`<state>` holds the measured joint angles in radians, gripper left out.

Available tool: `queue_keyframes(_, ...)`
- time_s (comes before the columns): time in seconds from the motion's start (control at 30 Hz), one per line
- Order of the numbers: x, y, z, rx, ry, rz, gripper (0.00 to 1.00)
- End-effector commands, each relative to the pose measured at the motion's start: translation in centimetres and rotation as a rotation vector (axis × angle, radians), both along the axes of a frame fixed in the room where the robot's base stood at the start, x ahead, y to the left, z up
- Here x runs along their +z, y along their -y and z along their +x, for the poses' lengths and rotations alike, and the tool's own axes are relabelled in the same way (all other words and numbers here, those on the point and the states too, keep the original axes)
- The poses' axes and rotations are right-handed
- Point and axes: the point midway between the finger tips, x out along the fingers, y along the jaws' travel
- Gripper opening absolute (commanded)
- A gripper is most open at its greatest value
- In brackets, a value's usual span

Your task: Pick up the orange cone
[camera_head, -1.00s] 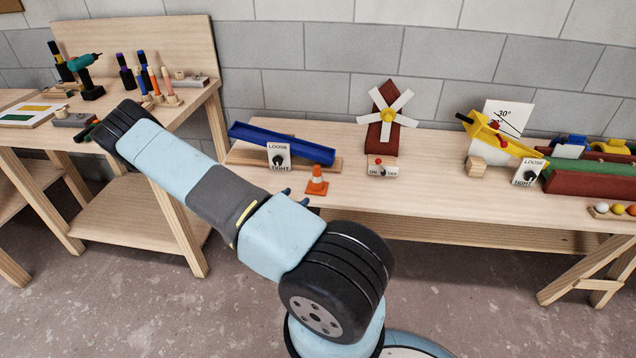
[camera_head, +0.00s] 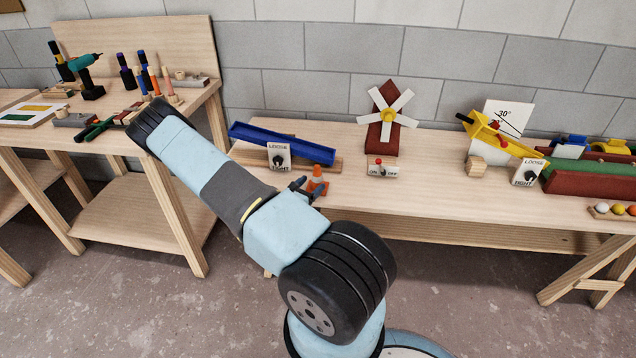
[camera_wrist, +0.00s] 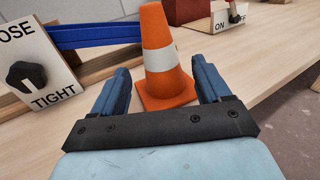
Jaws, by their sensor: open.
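The orange cone (camera_head: 317,176) with a white band stands upright on the bench, in front of the blue trough. In the wrist view the cone (camera_wrist: 160,55) stands between and just beyond the two blue fingers. My gripper (camera_head: 308,190) is at the cone's near side in the head view, partly covering its base. In the wrist view my gripper (camera_wrist: 160,92) is open, with one finger left and one right of the cone's square base. The left finger is apart from the base; the right one is very close, and I cannot tell if it touches.
A LOOSE/TIGHT dial sign (camera_wrist: 35,65) stands left of the gripper. The blue trough (camera_head: 282,145) is behind. An ON/OFF switch box (camera_head: 383,169) and a windmill (camera_head: 387,118) are to the right. Bare bench top (camera_head: 430,195) lies right of the cone.

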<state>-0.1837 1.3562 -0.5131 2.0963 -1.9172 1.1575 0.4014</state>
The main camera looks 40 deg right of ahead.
Motion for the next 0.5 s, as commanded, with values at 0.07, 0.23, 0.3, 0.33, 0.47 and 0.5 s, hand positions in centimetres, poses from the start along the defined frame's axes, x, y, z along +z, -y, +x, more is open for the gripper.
queue_keyframes(0.07,0.2,1.0,0.2,-0.003,0.001,-0.002,0.76)
queue_keyframes(0.23,0.4,3.3,0.7,-0.002,0.001,-0.002,0.76)
queue_keyframes(0.3,0.4,3.9,0.9,-0.001,0.001,-0.002,0.76)
queue_keyframes(0.33,0.4,4.1,1.0,-0.001,0.001,-0.002,0.76)
queue_keyframes(0.47,0.4,4.2,1.0,-0.001,0.001,-0.001,0.76)
queue_keyframes(0.5,0.4,4.2,1.0,-0.001,0.001,-0.001,0.76)
